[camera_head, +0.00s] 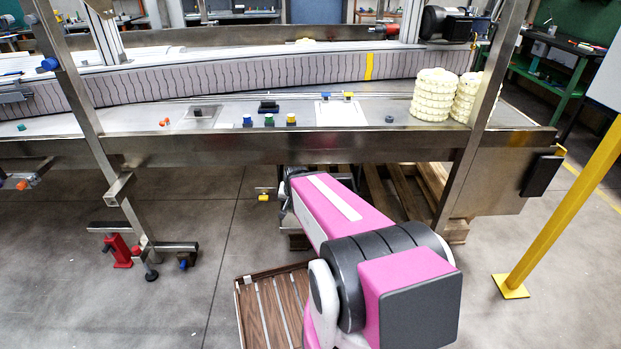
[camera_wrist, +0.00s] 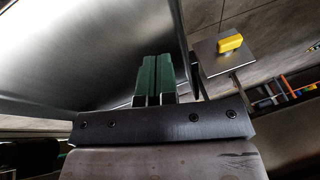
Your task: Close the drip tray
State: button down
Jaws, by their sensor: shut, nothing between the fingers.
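My gripper (camera_wrist: 157,62) shows in the wrist view with its two green fingers together, shut and empty. A broad, smooth metal surface (camera_wrist: 75,50) fills the upper left of that view beside the fingers. I cannot tell whether this is the drip tray or part of the conveyor frame. In the head view my pink arm reaches under the conveyor frame (camera_head: 300,147), hiding the gripper and much of the space there. No drip tray can be clearly made out in the head view.
A small metal plate with a yellow knob (camera_wrist: 230,44) is right of the fingers. A yellow-ended part (camera_head: 263,197) hangs below the frame. A metal leg (camera_head: 468,150) stands right of my arm, and a yellow post (camera_head: 570,210) farther right. The floor at left is largely open.

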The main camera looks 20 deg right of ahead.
jog(key=w+d+m+t, duration=0.1)
jog(key=m, duration=0.1)
jog(key=w+d+f+m+t, duration=0.1)
jog(key=m+t, duration=0.1)
jog(key=w+d+m+t, duration=0.1)
jog(key=w+m, duration=0.1)
jog(key=shift+w+f+t, duration=0.1)
jog(key=shift+f+t, duration=0.2)
jog(key=shift+f, duration=0.1)
jog(key=d+m+t+h, duration=0.1)
jog(key=d+m, duration=0.1)
jog(key=w+d+m+t+h, duration=0.1)
jog(key=d+m+t, duration=0.1)
jog(key=m, duration=0.1)
jog(key=d+m+t+h, duration=0.1)
jog(key=m, duration=0.2)
jog(key=shift+w+d+h, duration=0.25)
jog(key=shift+d+h, duration=0.05)
jog(key=shift+d, duration=0.1)
jog(key=shift+d+m+t+h, duration=0.55)
jog(key=shift+d+m, duration=0.25)
jog(key=shift+m, duration=0.4)
jog(key=x, duration=0.8)
jog(key=r+x, duration=0.1)
jog(key=x, duration=0.4)
jog(key=shift+w+d, duration=0.1)
jog(key=shift+w, duration=0.1)
jog(key=shift+w+d+r, duration=0.1)
jog(key=shift+w, duration=0.25)
